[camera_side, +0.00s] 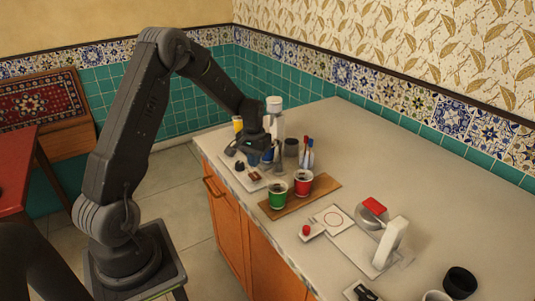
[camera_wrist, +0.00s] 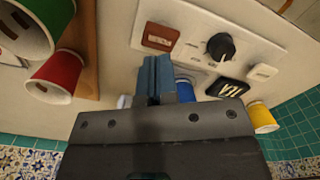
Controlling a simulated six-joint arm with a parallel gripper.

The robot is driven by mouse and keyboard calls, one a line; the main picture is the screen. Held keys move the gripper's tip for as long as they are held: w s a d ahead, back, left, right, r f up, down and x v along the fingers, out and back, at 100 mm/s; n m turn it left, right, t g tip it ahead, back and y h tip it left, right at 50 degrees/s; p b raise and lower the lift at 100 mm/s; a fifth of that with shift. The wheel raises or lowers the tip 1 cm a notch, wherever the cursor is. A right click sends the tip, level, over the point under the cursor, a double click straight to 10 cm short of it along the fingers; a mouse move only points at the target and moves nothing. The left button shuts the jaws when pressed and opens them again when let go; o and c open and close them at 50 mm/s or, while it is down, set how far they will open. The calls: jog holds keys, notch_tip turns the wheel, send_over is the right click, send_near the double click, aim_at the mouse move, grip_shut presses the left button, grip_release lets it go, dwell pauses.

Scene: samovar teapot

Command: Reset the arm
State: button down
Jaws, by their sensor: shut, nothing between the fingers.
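My gripper (camera_side: 262,150) is at the end of my bent arm, over the left part of the counter. In the wrist view its blue-grey fingers (camera_wrist: 157,78) are together with nothing between them. They point at a white control panel (camera_wrist: 190,25) with a black knob (camera_wrist: 220,46) and a dark red switch (camera_wrist: 159,37). In the side view my gripper hides part of this panel, and I cannot tell whether the fingertips touch anything.
A green cup (camera_side: 278,196) and a red cup (camera_side: 303,182) stand on a wooden board (camera_side: 326,184). A white bottle (camera_side: 275,122), a yellow cup (camera_wrist: 262,117) and a pen holder (camera_side: 307,158) stand near my gripper. A white-and-red device (camera_side: 388,243) is at the right. The counter's back right is clear.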

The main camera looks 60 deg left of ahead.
jog(key=s+d+r+m+t, duration=0.1)
jog(key=s+d+r, duration=0.2)
jog(key=d+r, duration=0.45)
jog(key=s+d+r+m+t, duration=0.1)
jog(key=s+d+r+m, duration=0.1)
jog(key=d+r, duration=0.55)
jog(key=s+d+r+m+t, duration=0.1)
jog(key=s+d+r, duration=0.2)
jog(key=s, duration=0.5)
jog(key=s+d+r+m+t, duration=0.2)
jog(key=s+d+r, duration=0.2)
jog(key=s, duration=0.4)
jog(key=shift+d+t, duration=0.3)
jog(key=shift+d, duration=0.5)
